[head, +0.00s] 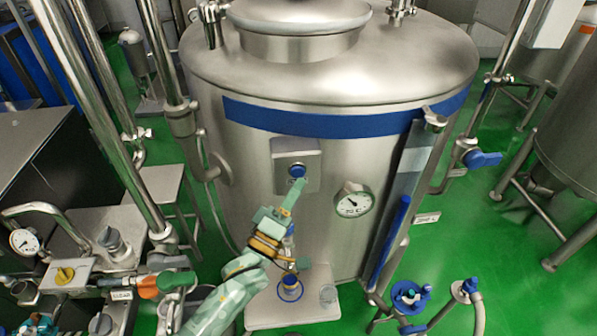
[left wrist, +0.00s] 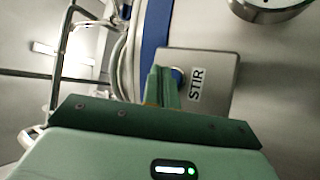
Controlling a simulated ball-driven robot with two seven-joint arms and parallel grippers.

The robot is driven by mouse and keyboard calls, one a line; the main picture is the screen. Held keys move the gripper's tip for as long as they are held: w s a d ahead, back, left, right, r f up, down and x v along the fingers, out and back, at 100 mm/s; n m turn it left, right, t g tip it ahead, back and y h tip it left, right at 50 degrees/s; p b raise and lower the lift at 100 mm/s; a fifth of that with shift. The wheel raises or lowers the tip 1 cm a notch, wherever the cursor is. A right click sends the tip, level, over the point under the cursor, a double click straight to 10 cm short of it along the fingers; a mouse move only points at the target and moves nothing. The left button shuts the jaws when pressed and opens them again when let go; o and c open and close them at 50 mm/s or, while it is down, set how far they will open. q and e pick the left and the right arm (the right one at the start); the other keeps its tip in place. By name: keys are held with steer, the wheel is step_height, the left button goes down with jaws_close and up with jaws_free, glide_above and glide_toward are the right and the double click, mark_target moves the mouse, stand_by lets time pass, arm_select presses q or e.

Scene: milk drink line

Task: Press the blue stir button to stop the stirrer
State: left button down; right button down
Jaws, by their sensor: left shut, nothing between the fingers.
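The blue stir button (head: 297,171) sits on a grey metal box (head: 283,150) on the front of the steel tank (head: 240,155). In the left wrist view the button (left wrist: 178,75) shows partly behind my fingers, beside a white label reading STIR (left wrist: 196,85). My left gripper (head: 301,183) is shut and empty, its fingertips just below and in front of the button. In the left wrist view the fingertips (left wrist: 160,72) overlap the button's edge; I cannot tell whether they touch it. The right gripper is not in view.
A round dial gauge (head: 353,200) is mounted on the tank right of the box. Below, a small platform (head: 265,312) bears a blue-rimmed container (head: 290,288) and a clear cup (head: 328,293). A blue-handled valve (head: 410,296) stands at lower right. Pipes crowd the left.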

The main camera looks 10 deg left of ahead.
arm_select(q)
steer(key=shift+s, duration=0.1)
steer(key=shift+s+d+p, duration=0.3)
steer(key=shift+s+p, duration=0.05)
steer(key=shift+s, duration=0.55)
steer(key=shift+s+d+p, duration=0.25)
steer(key=shift+s+p, duration=0.1)
steer(key=shift+s, duration=0.6)
steer(key=shift+s+d+p, duration=0.3)
steer(key=shift+s+p, duration=0.05)
steer(key=shift+s, duration=0.55)
